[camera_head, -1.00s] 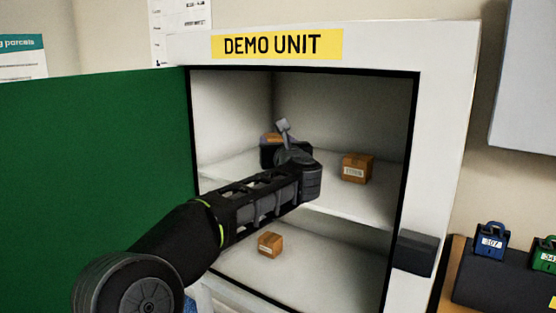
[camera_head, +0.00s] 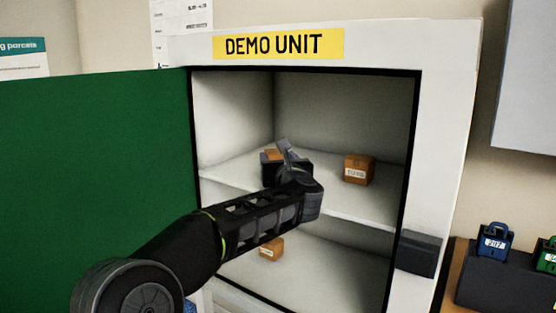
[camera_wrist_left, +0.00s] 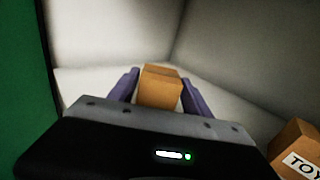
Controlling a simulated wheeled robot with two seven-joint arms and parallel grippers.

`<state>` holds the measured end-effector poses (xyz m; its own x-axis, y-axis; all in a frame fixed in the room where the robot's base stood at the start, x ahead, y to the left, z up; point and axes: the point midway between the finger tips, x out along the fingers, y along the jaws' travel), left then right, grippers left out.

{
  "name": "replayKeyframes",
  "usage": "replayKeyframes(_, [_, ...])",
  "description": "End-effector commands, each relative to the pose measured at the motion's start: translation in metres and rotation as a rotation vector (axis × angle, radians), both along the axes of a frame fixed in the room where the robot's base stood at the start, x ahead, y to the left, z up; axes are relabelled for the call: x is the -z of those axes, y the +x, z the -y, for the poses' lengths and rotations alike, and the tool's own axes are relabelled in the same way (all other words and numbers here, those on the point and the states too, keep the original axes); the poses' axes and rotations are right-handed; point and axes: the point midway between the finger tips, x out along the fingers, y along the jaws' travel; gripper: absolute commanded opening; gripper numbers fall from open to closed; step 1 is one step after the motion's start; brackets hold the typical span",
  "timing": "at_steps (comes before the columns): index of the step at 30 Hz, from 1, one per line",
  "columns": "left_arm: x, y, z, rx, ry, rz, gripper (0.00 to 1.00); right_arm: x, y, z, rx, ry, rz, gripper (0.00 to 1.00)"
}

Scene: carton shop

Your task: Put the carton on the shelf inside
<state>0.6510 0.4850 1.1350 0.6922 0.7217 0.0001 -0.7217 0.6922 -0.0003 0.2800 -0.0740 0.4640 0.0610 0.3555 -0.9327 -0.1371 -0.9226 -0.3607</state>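A small brown carton (camera_wrist_left: 160,88) sits between the two fingers of my left gripper (camera_wrist_left: 161,92) in the left wrist view, both fingers against its sides. In the head view my left gripper (camera_head: 278,153) is inside the locker above the shelf (camera_head: 350,207), and part of the carton (camera_head: 273,154) shows beyond it. The arm hides the carton's underside, so I cannot tell whether it touches the shelf. My right gripper is in neither view.
Another carton (camera_head: 358,170) stands on the shelf right of my gripper; it also shows in the wrist view (camera_wrist_left: 298,150). One more carton (camera_head: 270,249) lies in the lower compartment. The green door (camera_head: 90,180) stands open at left. Padlocks (camera_head: 493,240) are outside at right.

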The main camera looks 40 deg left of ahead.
Motion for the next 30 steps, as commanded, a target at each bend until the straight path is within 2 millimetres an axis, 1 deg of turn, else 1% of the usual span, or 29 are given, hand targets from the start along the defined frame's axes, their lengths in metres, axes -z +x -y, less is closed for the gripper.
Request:
replayKeyframes(1, [0.000,0.000,0.000,0.000,0.000,0.000,0.62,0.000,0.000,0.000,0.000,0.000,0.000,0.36])
replayKeyframes(5, [0.000,0.000,0.000,0.000,0.000,0.000,0.71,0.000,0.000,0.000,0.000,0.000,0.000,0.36])
replayKeyframes(16, [-0.003,-0.001,0.001,0.001,0.000,0.000,0.71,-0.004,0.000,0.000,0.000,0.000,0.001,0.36])
replayKeyframes(20, [-0.002,-0.012,0.013,0.001,0.001,0.002,0.71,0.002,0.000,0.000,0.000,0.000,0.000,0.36])
replayKeyframes(23, [-0.001,-0.024,0.026,0.002,0.000,0.001,0.71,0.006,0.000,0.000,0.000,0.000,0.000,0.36])
replayKeyframes(30, [-0.002,-0.059,0.063,0.003,0.002,0.002,0.71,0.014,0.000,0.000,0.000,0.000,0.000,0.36])
